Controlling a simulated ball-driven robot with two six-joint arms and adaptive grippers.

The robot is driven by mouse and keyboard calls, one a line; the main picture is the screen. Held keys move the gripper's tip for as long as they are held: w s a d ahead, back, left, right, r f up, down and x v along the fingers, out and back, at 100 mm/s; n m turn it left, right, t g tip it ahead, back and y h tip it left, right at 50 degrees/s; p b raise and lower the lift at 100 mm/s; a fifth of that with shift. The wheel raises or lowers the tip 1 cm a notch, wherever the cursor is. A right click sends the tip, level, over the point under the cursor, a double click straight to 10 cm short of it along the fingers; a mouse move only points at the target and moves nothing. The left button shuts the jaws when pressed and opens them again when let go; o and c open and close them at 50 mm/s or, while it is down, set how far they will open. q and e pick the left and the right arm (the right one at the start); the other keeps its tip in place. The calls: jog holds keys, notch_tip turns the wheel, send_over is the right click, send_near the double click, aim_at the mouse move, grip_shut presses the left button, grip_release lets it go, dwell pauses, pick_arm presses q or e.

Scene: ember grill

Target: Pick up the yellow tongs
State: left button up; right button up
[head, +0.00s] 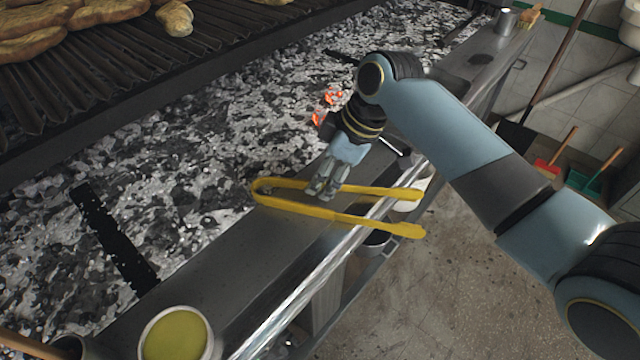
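The yellow tongs (338,216) are at the metal ledge in front of the grill. Their bend points left toward the coals, and their two arms reach right, past the front rail. My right gripper (324,190) points down at the upper arm of the tongs, and its fingers cover a short part of that arm. The fingers look close together, but I cannot tell whether they are shut on the tongs or just above them. My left gripper is not in view.
Grey ash and coals (190,170) with a few glowing embers lie behind the ledge (215,270). A bowl of yellow-green liquid (176,336) stands at the ledge's near end. Bread (95,12) lies on the grate at upper left. A metal cup (507,20) stands at the far end.

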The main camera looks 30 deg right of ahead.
jog(key=shift+w+a+f, duration=0.1)
jog(key=shift+w+f, duration=0.05)
jog(key=shift+f, duration=0.25)
jog(key=shift+c, duration=0.5)
grip_shut()
jog(key=shift+r, duration=0.1)
